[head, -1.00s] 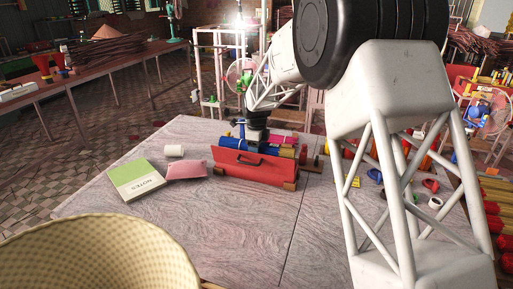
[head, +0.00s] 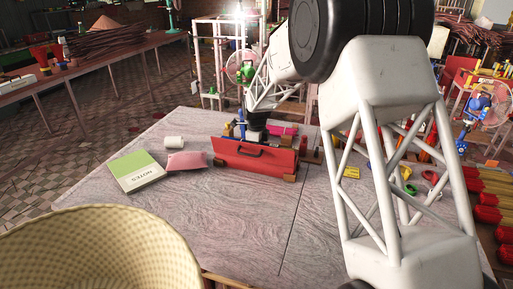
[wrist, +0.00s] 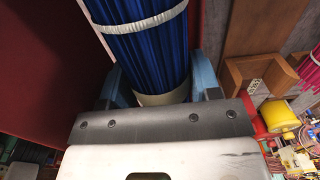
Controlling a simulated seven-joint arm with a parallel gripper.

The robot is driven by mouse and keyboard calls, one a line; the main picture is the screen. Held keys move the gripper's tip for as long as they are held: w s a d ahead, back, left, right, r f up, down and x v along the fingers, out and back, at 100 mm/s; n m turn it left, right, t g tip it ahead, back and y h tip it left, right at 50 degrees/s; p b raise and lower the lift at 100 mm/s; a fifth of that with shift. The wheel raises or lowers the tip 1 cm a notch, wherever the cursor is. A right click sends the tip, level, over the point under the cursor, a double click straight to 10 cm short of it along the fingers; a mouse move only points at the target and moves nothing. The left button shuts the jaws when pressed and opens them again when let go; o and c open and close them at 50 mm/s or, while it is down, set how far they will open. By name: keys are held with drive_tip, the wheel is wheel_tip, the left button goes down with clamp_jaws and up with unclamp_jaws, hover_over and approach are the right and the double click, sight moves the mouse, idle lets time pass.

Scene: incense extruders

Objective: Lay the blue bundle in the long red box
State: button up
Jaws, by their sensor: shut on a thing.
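The long red box (head: 255,160), with a dark handle on its front wall, stands near the far edge of the table in the head view. My gripper (wrist: 162,85) is shut on the blue bundle (wrist: 150,50), one blue-grey finger on each side near its pale end band. A white tie circles the bundle. A red wall (wrist: 40,60) rises left of the bundle in the wrist view. In the head view the gripper is behind the box's front wall, which hides the fingertips and the bundle. I cannot tell whether the bundle touches the box floor.
A pink bundle (head: 284,130) lies behind the box. A pink pouch (head: 187,160), a white roll (head: 174,142) and a green-and-white notebook (head: 137,171) lie to its left. A woven basket (head: 100,245) fills the near left corner. The table's front middle is clear.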

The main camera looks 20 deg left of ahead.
drive_tip(key=o, duration=1)
drive_tip(key=shift+c, duration=0.2)
drive_tip(key=shift+r, duration=4)
